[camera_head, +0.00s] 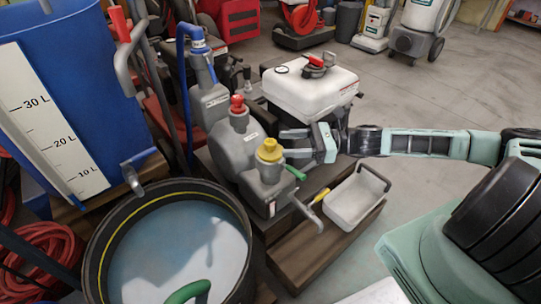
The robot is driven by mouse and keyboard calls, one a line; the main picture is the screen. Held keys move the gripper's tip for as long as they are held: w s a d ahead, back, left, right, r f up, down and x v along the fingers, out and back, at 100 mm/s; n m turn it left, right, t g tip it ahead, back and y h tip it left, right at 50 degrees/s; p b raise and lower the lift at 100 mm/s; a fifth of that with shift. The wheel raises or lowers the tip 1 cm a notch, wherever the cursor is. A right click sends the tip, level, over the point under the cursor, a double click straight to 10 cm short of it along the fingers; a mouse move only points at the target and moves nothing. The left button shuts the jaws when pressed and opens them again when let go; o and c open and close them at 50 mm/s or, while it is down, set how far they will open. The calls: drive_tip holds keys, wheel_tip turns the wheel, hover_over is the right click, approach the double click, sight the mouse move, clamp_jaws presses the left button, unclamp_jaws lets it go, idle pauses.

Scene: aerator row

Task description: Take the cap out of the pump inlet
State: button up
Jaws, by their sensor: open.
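A row of grey pump bodies stands on a wooden pallet: one with a blue cap and hose (203,60), one with a red cap (238,104), and the nearest with a yellow cap (269,150). A green handle (294,172) sticks out of the nearest pump. My gripper (294,144) reaches in from the right and is open, its fingers pointing left, close to the right of the yellow cap. I cannot tell whether it touches anything. I cannot tell which cap sits in the pump inlet; the area between the fingers is small and partly hidden.
A white tank (310,88) stands just behind my gripper. A grey-white bin (352,203) sits below it on the wooden pallet (330,245). A round tub of water (180,250) and a blue barrel (55,80) are at left.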

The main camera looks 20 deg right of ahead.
sight(270, 142)
drive_tip(key=b+x, duration=0.2)
drive_tip(key=x, duration=0.2)
drive_tip(key=shift+w+a, duration=0.25)
drive_tip(key=shift+a, duration=0.05)
drive_tip(key=shift+w+a, duration=0.2)
drive_tip(key=shift+a, duration=0.3)
drive_tip(key=c, duration=1.1)
